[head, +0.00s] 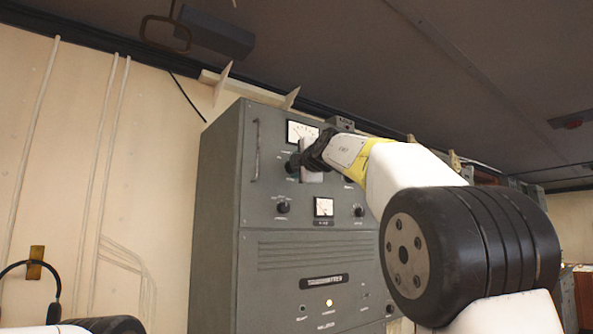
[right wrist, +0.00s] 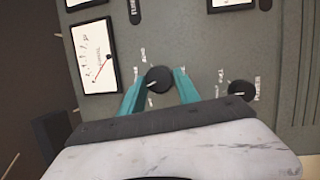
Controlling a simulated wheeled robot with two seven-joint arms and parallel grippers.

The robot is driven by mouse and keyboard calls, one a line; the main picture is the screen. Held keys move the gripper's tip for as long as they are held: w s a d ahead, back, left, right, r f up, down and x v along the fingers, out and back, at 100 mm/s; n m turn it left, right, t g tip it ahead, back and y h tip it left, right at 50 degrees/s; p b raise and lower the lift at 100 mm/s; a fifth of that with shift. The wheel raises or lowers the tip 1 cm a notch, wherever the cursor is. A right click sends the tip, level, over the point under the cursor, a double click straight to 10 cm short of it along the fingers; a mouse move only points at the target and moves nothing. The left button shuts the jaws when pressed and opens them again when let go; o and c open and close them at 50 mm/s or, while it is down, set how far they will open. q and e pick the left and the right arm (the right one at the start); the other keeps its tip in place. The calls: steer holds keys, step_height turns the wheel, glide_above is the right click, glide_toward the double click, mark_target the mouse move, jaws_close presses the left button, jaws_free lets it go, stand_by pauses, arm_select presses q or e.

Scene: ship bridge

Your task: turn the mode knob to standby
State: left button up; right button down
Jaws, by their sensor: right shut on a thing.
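The mode knob is a round black knob with a pale pointer mark, seen between the fingers in the right wrist view (right wrist: 158,78). In the head view a dark knob shows at the gripper's tip (head: 292,166), below the upper meter. My right gripper (head: 302,160) reaches the grey cabinet from the right. Its two teal fingers (right wrist: 160,92) are shut on the knob, one on each side. The small labels around the knob are too blurred to read surely. My left gripper is out of view; only part of that arm shows at the bottom left.
The grey cabinet (head: 217,210) stands against a cream wall. An upper meter (right wrist: 94,56) is beside the held knob in the right wrist view. A second knob (right wrist: 241,91) is close by, with a lower meter (head: 324,207) near it. A vertical handle (head: 256,150) sticks out at left.

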steer(key=shift+r, duration=0.1)
stand_by(0.3)
steer(key=c, duration=0.9)
jaws_free()
